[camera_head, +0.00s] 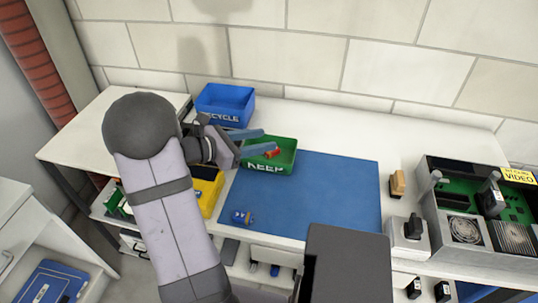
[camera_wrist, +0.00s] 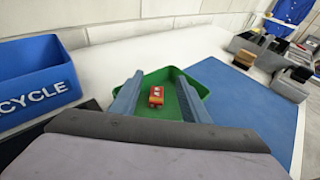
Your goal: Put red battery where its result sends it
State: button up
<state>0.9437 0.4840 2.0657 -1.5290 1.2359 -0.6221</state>
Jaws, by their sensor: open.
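The red battery (camera_head: 272,153) lies in the green KEEP bin (camera_head: 290,158). In the wrist view the red battery (camera_wrist: 156,96) shows inside the green bin (camera_wrist: 200,82), apart from both fingers. My gripper (camera_head: 263,139) is open and empty at the KEEP bin, its fingers reaching over the bin from the left. In the wrist view the fingers of my gripper (camera_wrist: 160,79) stand on either side of the battery. The blue RECYCLE bin (camera_head: 225,101) stands behind and left of the KEEP bin. My arm hides part of the table on the left.
A blue mat (camera_head: 325,195) covers the middle of the table, with a small blue object (camera_head: 242,217) near its left front. A yellow bin (camera_head: 207,193) is partly behind my arm. A grey device (camera_head: 408,235) and an open computer case (camera_head: 470,205) stand at the right.

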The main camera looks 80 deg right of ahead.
jog(key=shift+v, duration=3.15)
